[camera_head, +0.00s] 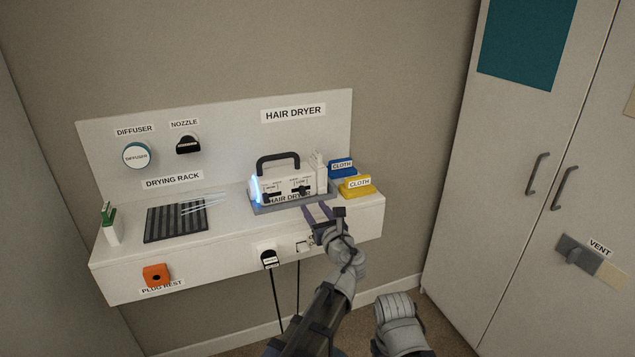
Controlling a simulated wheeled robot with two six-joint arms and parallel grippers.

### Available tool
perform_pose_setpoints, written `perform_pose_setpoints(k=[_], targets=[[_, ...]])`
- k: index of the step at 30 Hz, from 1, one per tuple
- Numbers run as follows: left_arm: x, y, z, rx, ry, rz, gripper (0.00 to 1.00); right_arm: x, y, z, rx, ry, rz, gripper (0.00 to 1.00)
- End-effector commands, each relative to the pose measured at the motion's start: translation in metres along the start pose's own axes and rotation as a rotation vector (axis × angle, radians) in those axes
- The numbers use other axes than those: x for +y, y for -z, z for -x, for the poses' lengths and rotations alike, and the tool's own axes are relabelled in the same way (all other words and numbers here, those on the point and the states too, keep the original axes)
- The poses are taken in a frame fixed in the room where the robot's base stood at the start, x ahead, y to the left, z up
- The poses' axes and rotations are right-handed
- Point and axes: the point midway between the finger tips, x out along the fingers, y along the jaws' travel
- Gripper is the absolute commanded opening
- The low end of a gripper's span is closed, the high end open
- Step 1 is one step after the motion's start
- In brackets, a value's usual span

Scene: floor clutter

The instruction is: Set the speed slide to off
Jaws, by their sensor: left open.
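The hair dryer unit (284,184) is a white box with a black handle. It sits in a grey tray (262,209) on the white shelf. Small black controls show on its front, under labels too small to read, so I cannot tell which is the speed slide or how it is set. A blue strip (255,190) glows at its left end. My left gripper (317,210) is open and empty, in front of the unit's right part; I cannot tell whether it touches the tray. Part of my right arm shows at the bottom, its gripper out of view.
A dark drying rack (176,223) is at left. A black plug (269,259) with a cord and an orange plug rest (156,275) are on the front face. A cabinet (520,130) stands right.

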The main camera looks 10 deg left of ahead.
Motion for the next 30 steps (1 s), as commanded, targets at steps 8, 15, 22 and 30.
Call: perform_pose_setpoints(k=[8, 15, 22, 30], targets=[[-0.001, -0.001, -0.011, -0.004, 0.0, -0.011, 0.5, 0.0, 0.0, 0.0, 0.0, 0.0, 0.0, 0.5], [-0.002, -0.001, -0.049, -0.004, -0.001, -0.009, 0.5, 0.0, 0.0, 0.0, 0.0, 0.0, 0.0, 0.5], [-0.001, -0.001, -0.073, -0.003, 0.001, -0.008, 0.5, 0.0, 0.0, 0.0, 0.0, 0.0, 0.0, 0.5], [0.0, -0.001, -0.079, -0.003, 0.001, -0.008, 0.5, 0.0, 0.0, 0.0, 0.0, 0.0, 0.0, 0.5]])
